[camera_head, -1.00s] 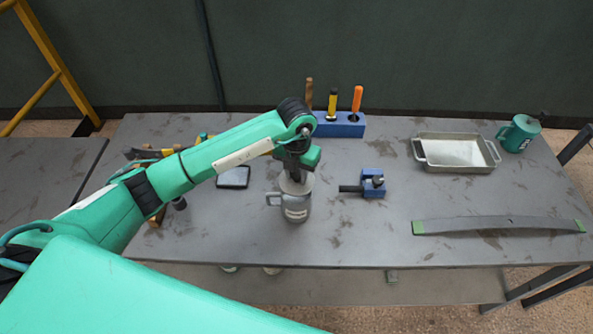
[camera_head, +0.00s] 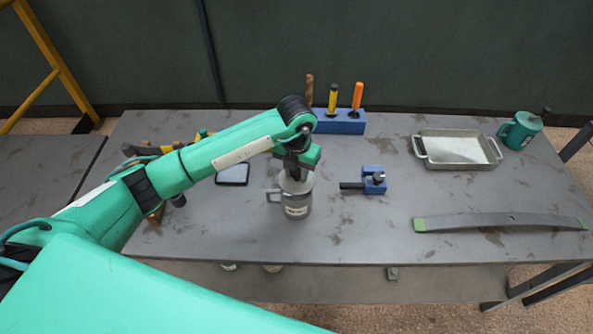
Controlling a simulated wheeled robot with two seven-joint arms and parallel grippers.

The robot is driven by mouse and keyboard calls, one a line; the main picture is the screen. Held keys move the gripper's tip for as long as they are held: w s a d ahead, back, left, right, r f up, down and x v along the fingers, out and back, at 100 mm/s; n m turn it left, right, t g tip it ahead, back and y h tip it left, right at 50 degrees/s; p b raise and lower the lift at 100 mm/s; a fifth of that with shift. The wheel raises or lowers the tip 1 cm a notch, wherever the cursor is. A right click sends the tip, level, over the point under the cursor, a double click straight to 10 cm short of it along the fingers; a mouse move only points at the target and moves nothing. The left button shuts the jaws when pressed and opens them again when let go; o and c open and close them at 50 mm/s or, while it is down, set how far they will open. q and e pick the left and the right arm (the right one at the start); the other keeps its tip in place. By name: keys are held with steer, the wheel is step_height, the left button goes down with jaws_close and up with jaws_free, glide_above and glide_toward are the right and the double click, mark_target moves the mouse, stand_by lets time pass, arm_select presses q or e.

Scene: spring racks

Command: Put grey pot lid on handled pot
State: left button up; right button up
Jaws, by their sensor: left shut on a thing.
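The handled pot (camera_head: 297,207) is a small grey pot with a pale label, upright on the table, its handle on the left. The grey pot lid (camera_head: 296,184) is a round disc at the pot's top, directly under my left gripper (camera_head: 295,173). My left gripper points down and is shut on the lid; its fingers are mostly hidden by the wrist. The lid lies over the pot's mouth; I cannot tell if it is fully seated. My right gripper is not in view.
A blue block with upright tools (camera_head: 340,124) stands behind. A blue clamp-like tool (camera_head: 373,181) lies right of the pot. A metal tray (camera_head: 457,149), a green mug (camera_head: 519,132) and a leaf spring (camera_head: 500,221) are farther right. A dark flat device (camera_head: 232,175) lies left.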

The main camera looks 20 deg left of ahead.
mark_target(297, 179)
arm_select(q)
steer(key=shift+f+b, duration=0.15)
steer(key=shift+b, duration=0.15)
stand_by(0.6)
steer(key=shift+f, duration=0.25)
steer(key=shift+f+b, duration=0.5)
steer(key=shift+b, duration=0.15)
steer(key=shift+f, duration=0.1)
steer(key=shift+f, duration=0.2)
stand_by(0.3)
steer(key=shift+f+b, duration=0.35)
steer(key=shift+b, duration=0.25)
steer(key=shift+f+b, duration=0.35)
steer(key=shift+b, duration=0.05)
